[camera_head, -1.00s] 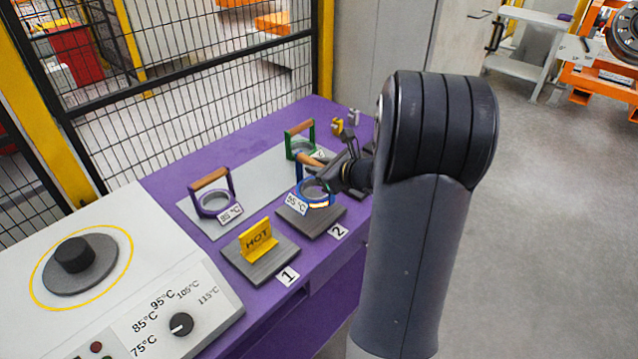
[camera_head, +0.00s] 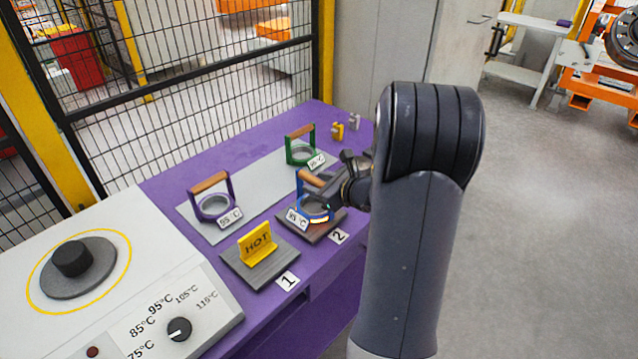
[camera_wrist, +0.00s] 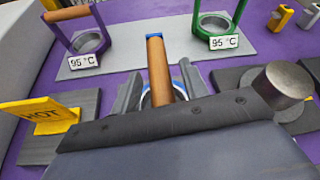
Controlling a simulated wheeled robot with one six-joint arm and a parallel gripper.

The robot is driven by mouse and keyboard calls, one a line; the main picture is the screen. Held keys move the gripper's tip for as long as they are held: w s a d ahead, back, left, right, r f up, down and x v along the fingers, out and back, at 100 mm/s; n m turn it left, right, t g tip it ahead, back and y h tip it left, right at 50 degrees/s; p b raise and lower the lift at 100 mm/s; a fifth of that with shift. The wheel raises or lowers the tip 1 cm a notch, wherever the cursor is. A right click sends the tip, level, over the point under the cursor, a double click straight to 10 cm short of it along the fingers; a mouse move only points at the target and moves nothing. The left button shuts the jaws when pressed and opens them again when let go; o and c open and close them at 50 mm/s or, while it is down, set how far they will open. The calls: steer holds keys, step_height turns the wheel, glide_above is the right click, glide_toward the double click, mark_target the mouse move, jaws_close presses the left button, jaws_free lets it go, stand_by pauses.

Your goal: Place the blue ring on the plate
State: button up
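The blue ring (camera_head: 314,208), with a wooden handle and a 95 °C tag, rests on or just above the dark plate (camera_head: 334,217) by label 2. Contact underneath is hard to see. My gripper (camera_head: 334,186) is at its handle from the right. In the wrist view, the handle (camera_wrist: 160,75) lies between my two fingers (camera_wrist: 160,88). The fingers stand apart, with narrow gaps beside the handle, so they look open around it. Much of the blue ring is hidden there by the handle and my gripper.
A plate (camera_head: 245,272) with a yellow HOT sign (camera_head: 258,243) is by label 1. A purple ring (camera_head: 213,207) and a green ring (camera_head: 302,153) stand on the grey mat (camera_head: 250,180). A heater (camera_head: 75,265) is at left. Black fencing runs behind the purple table.

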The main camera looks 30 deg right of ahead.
steer(key=shift+r, duration=0.1)
steer(key=shift+r+p, duration=0.15)
steer(key=shift+p, duration=0.15)
steer(key=v, duration=1.2)
steer(key=shift+w, duration=0.1)
